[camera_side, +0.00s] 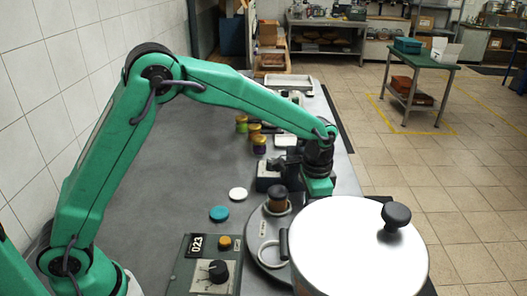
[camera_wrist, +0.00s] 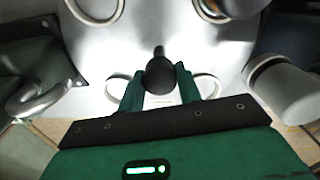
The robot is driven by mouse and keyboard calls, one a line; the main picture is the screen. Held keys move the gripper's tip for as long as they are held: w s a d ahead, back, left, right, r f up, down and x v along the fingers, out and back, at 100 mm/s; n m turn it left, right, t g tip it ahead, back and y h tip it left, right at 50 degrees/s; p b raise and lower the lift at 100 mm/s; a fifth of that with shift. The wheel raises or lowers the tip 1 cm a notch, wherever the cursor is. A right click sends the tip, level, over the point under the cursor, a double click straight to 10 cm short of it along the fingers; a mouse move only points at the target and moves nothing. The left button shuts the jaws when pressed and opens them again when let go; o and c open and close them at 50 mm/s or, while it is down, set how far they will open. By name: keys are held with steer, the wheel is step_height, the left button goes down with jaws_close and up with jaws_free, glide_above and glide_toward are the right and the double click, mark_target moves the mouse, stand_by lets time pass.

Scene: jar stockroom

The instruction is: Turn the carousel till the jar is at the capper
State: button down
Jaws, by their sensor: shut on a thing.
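The carousel (camera_side: 256,224) is a pale metal disc with ring holders, largely hidden by a white pot in the side view. Its bare top (camera_wrist: 150,35) fills the middle of the wrist view. A brown jar with a dark top (camera_side: 277,199) stands in a ring on the carousel's far left side. My gripper (camera_side: 318,186) is low over the carousel, its fingertips hidden behind the pot. In the wrist view my gripper (camera_wrist: 158,88) is shut on an upright black knob (camera_wrist: 160,72) between its fingers. I cannot tell for certain which thing is the capper.
A big white lidded pot (camera_side: 355,250) blocks the side view's front. A control box (camera_side: 207,268), a teal disc (camera_side: 219,214) and a white disc (camera_side: 238,194) lie left of the carousel. A dark block (camera_side: 267,178) and several small jars (camera_side: 259,145) stand beyond.

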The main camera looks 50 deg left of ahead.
steer(key=shift+r+m, duration=0.1)
steer(key=shift+m, duration=4.1)
steer(key=c, duration=1)
jaws_free()
steer(key=shift+o, duration=0.2)
steer(key=shift+r, duration=0.1)
steer(key=shift+r, duration=3.8)
